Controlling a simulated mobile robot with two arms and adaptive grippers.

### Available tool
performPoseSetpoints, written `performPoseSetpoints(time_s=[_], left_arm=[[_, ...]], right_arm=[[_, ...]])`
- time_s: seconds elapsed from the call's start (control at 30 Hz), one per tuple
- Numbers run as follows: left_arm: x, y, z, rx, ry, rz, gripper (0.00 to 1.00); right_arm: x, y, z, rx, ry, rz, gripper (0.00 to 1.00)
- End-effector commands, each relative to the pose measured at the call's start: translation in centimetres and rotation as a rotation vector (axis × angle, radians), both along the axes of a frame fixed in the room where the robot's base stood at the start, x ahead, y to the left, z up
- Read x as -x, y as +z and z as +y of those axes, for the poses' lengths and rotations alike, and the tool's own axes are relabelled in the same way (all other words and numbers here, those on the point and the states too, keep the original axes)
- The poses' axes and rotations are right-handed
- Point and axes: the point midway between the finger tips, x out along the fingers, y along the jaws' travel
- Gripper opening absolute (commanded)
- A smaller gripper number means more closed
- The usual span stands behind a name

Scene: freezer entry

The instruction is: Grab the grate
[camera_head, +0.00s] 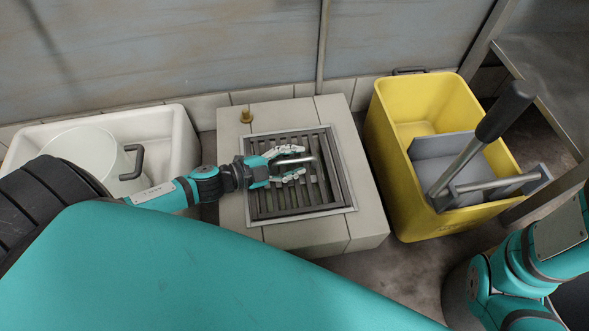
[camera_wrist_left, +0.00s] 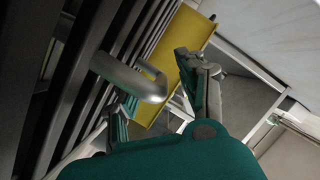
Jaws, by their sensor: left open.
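The grate (camera_head: 275,200) is a dark slatted metal panel set in a pale tiled block, with a light metal frame around it. A silver bar handle (camera_head: 296,161) stands up from it; it also shows large in the left wrist view (camera_wrist_left: 130,76). My left gripper (camera_head: 302,164) is open over the grate, with its fingers around or right beside the handle. I cannot tell whether they touch it. In the left wrist view the gripper's fingers (camera_wrist_left: 160,95) show near the handle's bent end. My right gripper is out of view.
A yellow mop bucket (camera_head: 400,205) with a grey wringer and long lever (camera_head: 480,140) stands right of the block. A white basin (camera_head: 185,150) holding a pale bucket (camera_head: 85,160) is at the left.

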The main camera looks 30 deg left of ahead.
Motion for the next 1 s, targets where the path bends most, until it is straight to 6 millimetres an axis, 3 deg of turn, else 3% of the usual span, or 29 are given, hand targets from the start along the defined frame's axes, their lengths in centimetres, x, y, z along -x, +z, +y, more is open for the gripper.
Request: performPoseSetpoints(time_s=[0.27,0.57,1.0], left_arm=[[-0.23,0.01,-0.23,0.001,0.0,0.001,0.4],[-0.22,-0.01,-0.21,0.001,0.0,0.001,0.01],[-0.32,0.22,-0.26,0.003,-0.001,-0.003,0.0]], right_arm=[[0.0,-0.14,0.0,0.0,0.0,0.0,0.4],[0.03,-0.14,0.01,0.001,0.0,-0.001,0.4],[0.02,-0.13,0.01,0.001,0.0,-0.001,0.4]])
